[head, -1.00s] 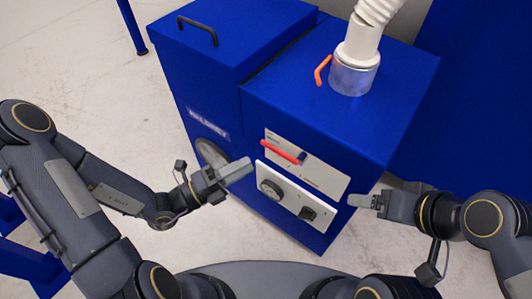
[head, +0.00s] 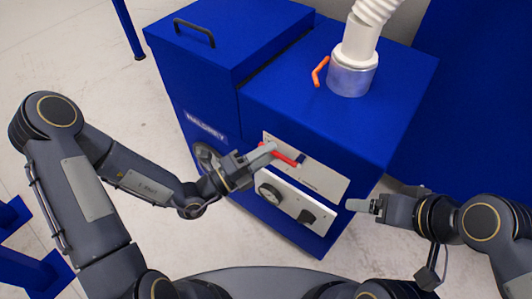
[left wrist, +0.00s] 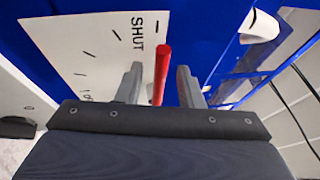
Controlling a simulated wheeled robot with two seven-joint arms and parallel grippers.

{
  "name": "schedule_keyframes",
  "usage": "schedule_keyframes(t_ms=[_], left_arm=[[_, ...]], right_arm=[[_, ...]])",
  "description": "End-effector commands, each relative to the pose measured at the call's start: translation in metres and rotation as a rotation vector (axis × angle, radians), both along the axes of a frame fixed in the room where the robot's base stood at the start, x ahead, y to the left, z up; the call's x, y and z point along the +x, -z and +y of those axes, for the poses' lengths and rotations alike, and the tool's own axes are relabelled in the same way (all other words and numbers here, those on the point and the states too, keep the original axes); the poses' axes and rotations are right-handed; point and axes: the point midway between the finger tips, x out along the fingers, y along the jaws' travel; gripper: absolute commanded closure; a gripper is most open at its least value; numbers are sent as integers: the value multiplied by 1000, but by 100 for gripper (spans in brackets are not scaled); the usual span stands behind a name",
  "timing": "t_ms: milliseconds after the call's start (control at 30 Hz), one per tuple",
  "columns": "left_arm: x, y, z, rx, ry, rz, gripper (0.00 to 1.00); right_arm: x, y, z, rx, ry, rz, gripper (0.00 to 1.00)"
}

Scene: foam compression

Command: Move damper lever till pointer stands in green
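The red lever (head: 287,158) sits on a pale scale plate (head: 325,180) on the front of the blue machine. In the left wrist view the red lever (left wrist: 161,75) stands between my fingers, near the word SHUT on the marked plate (left wrist: 85,50). My left gripper (head: 266,150) is open around the lever, with a gap on each side; it also shows in the left wrist view (left wrist: 160,88).
The blue machine (head: 300,110) fills the middle. On top are an orange handle (head: 320,72), a metal collar (head: 350,78) with a white hose (head: 362,30), and a black lid handle (head: 195,32).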

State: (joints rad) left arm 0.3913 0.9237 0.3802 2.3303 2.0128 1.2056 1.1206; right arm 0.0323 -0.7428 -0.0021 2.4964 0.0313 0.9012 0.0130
Motion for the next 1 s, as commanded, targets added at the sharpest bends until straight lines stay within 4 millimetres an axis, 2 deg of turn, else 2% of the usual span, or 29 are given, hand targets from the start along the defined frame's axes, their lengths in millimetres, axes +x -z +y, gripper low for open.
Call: schedule_keyframes(t_ms=[33, 267, 700, 1000], left_arm=[[0, 0, 0, 0, 0, 0, 71], [0, 0, 0, 0, 0, 0, 100], [0, 2, 0, -16, 0, 15, 100], [-2, 13, -1, -145, -1, 112, 100]], right_arm=[[0, 0, 0, 0, 0, 0, 18], [0, 0, 0, 0, 0, 0, 18], [0, -2, 0, 0, 0, 0, 18], [0, -15, 0, 0, 0, 0, 18]])
